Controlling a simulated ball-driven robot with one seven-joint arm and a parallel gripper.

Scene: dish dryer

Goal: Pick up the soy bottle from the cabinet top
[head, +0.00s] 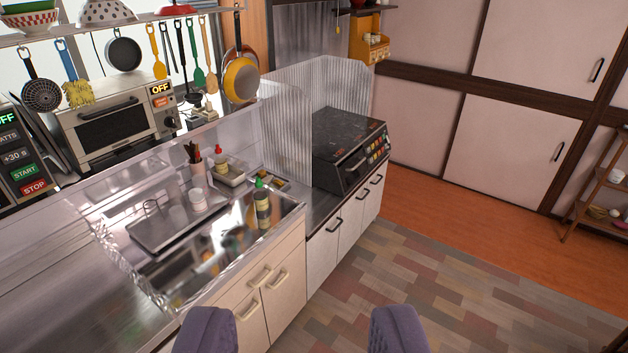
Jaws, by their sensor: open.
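My gripper (303,318) is open and empty, its two purple-grey fingers apart at the bottom of the view, over the cabinet fronts and floor. A bottle with a green cap (262,208) stands upright at the front right of the sink counter. A smaller bottle with a red cap (220,161) stands farther back, by a small metal tray. I cannot tell from labels which one, if either, is the soy bottle. Both are well beyond my fingers, and nothing touches them. The steel cabinet top (45,265) runs along the left.
A metal tray (160,232) holds a white cup (196,200). A black stove (350,150) stands right of a ribbed metal splash guard (287,130). A toaster oven (115,118) and hanging utensils are at back left. The floor (450,290) at right is clear.

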